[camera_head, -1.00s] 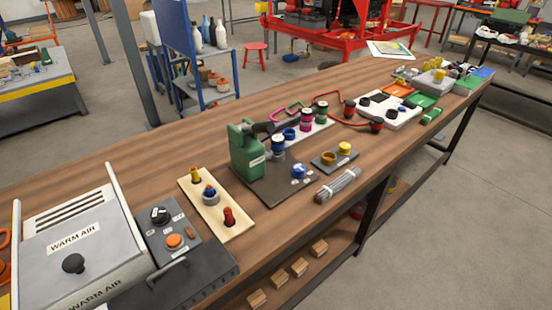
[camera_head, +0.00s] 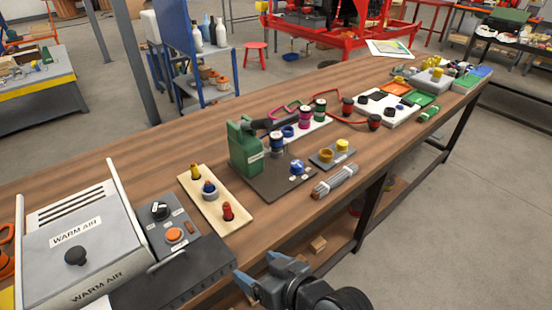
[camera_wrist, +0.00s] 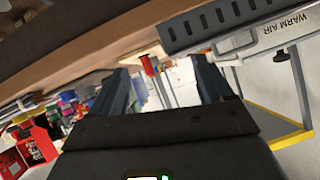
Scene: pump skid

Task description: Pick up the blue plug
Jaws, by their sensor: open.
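The blue plug (camera_head: 208,187) stands upright in a grey round collar on a cream board (camera_head: 232,203), between a yellow plug (camera_head: 195,172) and a red plug (camera_head: 228,210). My gripper (camera_head: 256,268) is at the bottom of the head view, near the bench's front edge, in front of and apart from the board. Its jaws are open and empty.
The warm air box (camera_head: 75,245) and a dark control box (camera_head: 172,228) stand left of the board. A grey bundle (camera_head: 334,181) lies near the front edge.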

